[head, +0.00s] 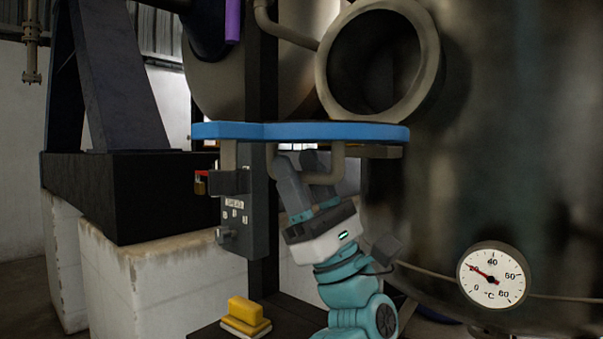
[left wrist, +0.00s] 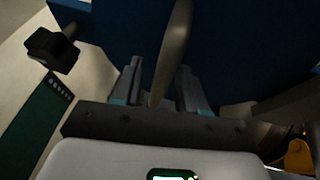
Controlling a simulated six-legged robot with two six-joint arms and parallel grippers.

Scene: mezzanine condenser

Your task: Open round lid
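The round lid (head: 300,131) shows in the head view as a blue, nearly level plate seen edge-on, below and in front of the round metal opening (head: 432,60). The opening is uncovered and dark inside. A bent metal handle (head: 338,165) hangs under the lid. My left gripper (head: 300,178) is just below the lid at the handle. In the left wrist view the handle (left wrist: 177,40) runs between the two fingers of my left gripper (left wrist: 158,72), with gaps seen on both sides, and the blue lid (left wrist: 240,45) fills the background. My right gripper is not seen.
A dark post with a grey control box (head: 236,215) stands left of my gripper. A round temperature gauge (head: 491,275) is at the lower right on the big metal vessel (head: 530,150). A yellow block (head: 246,312) lies low, left of my arm.

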